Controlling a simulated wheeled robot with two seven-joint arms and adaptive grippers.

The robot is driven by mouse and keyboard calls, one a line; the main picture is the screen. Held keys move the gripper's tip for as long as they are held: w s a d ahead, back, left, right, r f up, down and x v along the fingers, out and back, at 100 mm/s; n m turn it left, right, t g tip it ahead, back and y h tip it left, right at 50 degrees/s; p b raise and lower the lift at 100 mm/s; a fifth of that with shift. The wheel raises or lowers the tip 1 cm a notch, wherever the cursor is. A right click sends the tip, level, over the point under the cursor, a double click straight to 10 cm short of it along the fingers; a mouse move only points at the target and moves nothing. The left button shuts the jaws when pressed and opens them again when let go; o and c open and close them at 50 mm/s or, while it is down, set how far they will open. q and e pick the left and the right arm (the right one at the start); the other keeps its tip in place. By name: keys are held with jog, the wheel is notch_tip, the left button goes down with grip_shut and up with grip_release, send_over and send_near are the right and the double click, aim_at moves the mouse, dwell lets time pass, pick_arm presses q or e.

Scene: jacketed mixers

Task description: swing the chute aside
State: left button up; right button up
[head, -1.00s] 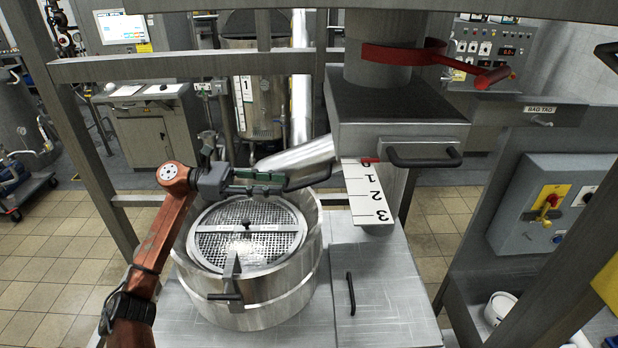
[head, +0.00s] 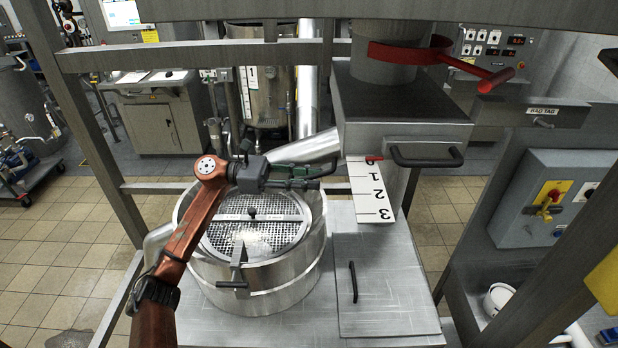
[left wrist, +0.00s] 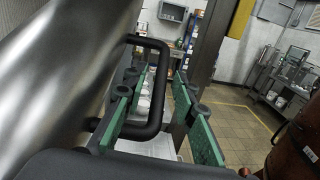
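The chute (head: 308,149) is a shiny metal tube slanting down left from the grey box (head: 400,115), above the round mixer (head: 262,285). It also fills the left of the left wrist view (left wrist: 65,75). Its black looped handle (left wrist: 158,70) passes between the green fingers of my left gripper (left wrist: 160,105). The fingers stand apart on either side of the bar, and I see no clear grip on it. My right gripper is not in view.
The mixer has a round mesh grate under the chute. A white numbered plate (head: 371,190) hangs right of the chute. A flat lid with a black handle (head: 353,282) lies right of the mixer.

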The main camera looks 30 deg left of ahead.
pick_arm(q)
grip_shut()
dwell(0.4)
jog(key=shift+d, duration=0.1)
